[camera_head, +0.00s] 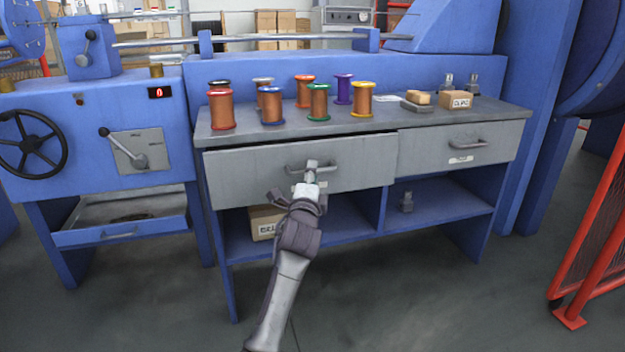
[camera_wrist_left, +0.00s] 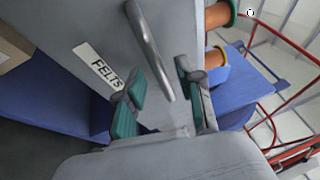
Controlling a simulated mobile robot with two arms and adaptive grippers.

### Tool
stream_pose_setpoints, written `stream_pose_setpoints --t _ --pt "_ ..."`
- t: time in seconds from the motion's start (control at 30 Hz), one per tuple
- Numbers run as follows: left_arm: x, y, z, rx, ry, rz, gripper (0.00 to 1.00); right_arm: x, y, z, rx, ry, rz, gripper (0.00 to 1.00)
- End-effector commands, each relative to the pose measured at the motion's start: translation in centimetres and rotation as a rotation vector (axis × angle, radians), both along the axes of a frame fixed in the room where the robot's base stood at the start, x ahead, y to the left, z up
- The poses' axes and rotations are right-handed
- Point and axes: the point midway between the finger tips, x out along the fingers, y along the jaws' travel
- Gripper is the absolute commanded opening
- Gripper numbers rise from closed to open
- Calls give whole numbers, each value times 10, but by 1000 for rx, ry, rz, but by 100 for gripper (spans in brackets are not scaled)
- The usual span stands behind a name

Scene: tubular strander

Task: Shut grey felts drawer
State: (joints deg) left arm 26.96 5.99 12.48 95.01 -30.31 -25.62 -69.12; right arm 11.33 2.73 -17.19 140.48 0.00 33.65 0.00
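The grey felts drawer (camera_head: 245,172) is the left drawer under the bench top in the head view. Its front stands a little out from the bench, compared with the right drawer. Its handle (camera_head: 296,168) is a grey bar. The wrist view shows the FELTS label (camera_wrist_left: 100,67) on the drawer front and the handle (camera_wrist_left: 150,48) beside it. My left gripper (camera_head: 310,170) is at the handle. In the wrist view its green-padded fingers (camera_wrist_left: 160,92) are apart, with the handle's end between them. Contact with the handle is unclear. My right gripper is not in view.
Several copper spools (camera_head: 221,109) stand on the bench top (camera_head: 385,124). A second grey drawer (camera_head: 490,143) is to the right. The shelf below holds a cardboard box (camera_head: 262,222). A red barrier (camera_head: 598,220) stands at the right. The floor in front is clear.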

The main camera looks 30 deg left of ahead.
Motion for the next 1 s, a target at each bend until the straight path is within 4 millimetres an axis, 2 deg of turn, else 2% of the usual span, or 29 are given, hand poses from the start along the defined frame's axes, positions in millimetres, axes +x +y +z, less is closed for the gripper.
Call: stream_pose_setpoints --t 0.17,0.47,0.5,0.57,0.7,1.0 --pt "14 7 2 -2 -1 0 37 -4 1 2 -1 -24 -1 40" --pt "16 8 3 -1 0 -1 37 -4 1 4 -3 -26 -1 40" --pt "17 8 3 -1 0 -1 35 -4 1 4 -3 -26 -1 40" --pt "16 8 3 -1 0 -1 25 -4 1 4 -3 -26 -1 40" --pt "16 8 3 -1 0 -1 2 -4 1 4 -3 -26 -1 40" --pt "16 8 3 -1 1 -1 0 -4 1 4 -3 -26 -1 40"
